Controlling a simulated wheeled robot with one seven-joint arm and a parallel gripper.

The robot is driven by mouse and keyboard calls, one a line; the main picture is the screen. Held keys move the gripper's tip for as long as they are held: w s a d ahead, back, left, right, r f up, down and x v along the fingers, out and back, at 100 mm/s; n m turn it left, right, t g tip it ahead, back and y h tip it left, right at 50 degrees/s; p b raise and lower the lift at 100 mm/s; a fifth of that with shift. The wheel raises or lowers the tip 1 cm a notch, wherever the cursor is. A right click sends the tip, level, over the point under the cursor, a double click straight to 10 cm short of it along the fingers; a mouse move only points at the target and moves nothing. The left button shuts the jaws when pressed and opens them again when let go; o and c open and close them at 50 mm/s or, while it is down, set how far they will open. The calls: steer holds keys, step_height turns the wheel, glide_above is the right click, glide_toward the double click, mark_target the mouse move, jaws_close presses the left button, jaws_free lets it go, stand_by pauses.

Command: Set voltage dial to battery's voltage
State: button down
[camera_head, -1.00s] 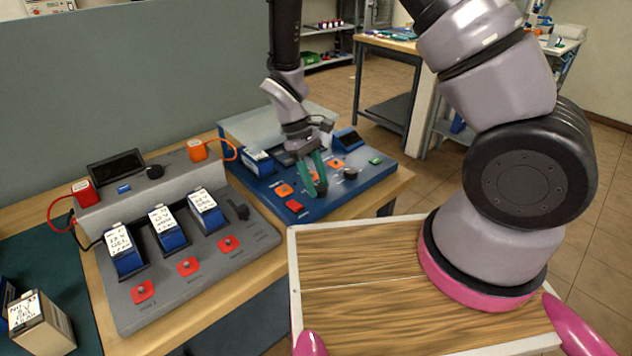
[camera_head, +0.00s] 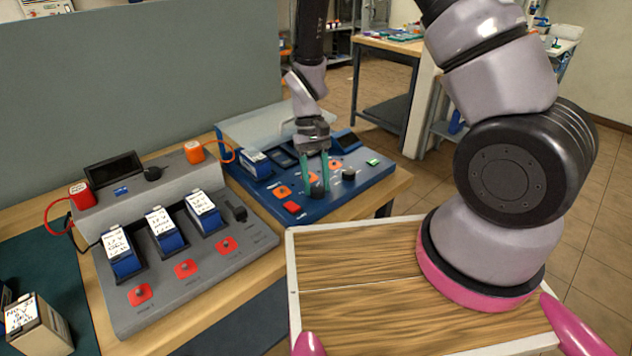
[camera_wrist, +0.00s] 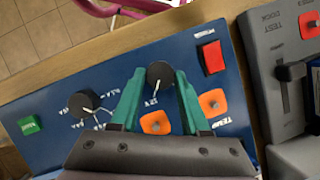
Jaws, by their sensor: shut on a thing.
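My gripper (camera_head: 316,172) reaches down over the blue charger panel (camera_head: 345,197). Its green fingers are shut on a black dial (camera_wrist: 160,75), one on each side; the dial also shows in the head view (camera_head: 317,188). In the wrist view, a white marking that looks like "12V" lies beside this dial, just above an orange button. A second black dial (camera_wrist: 80,99) with letter markings sits to the left, clear of the fingers. A blue battery with a white label (camera_head: 256,162) sits at the charger's left side; its label is too small to read.
A grey tester (camera_head: 190,262) with several red buttons holds three blue labelled batteries (camera_head: 163,230). A boxy battery (camera_head: 38,327) stands at the lower left. The charger carries a red switch (camera_wrist: 212,57), orange buttons (camera_wrist: 213,102) and a green button (camera_wrist: 30,125).

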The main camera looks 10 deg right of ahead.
stand_by(0.4)
steer(key=shift+c, duration=1.9)
jaws_free()
steer(key=v, duration=1)
steer(key=shift+w+r, duration=0.25)
steer(key=shift+r, duration=0.1)
steer(key=d+r+m+t+y, duration=0.15)
steer(key=d+r, duration=0.25)
steer(key=r, duration=0.5)
steer(key=d+r+m+t+y, duration=0.1)
steer(key=d+r+t, duration=0.25)
steer(key=r, duration=0.55)
steer(key=s+d+r+m+t, duration=0.3)
steer(key=s+d+r+t, duration=0.3)
steer(key=s+d+r, duration=0.3)
step_height(320, 180, up, 3)
steer(key=shift+s+d+f+t, duration=0.15)
steer(key=shift+s+d+t, duration=0.2)
steer(key=shift+s, duration=0.55)
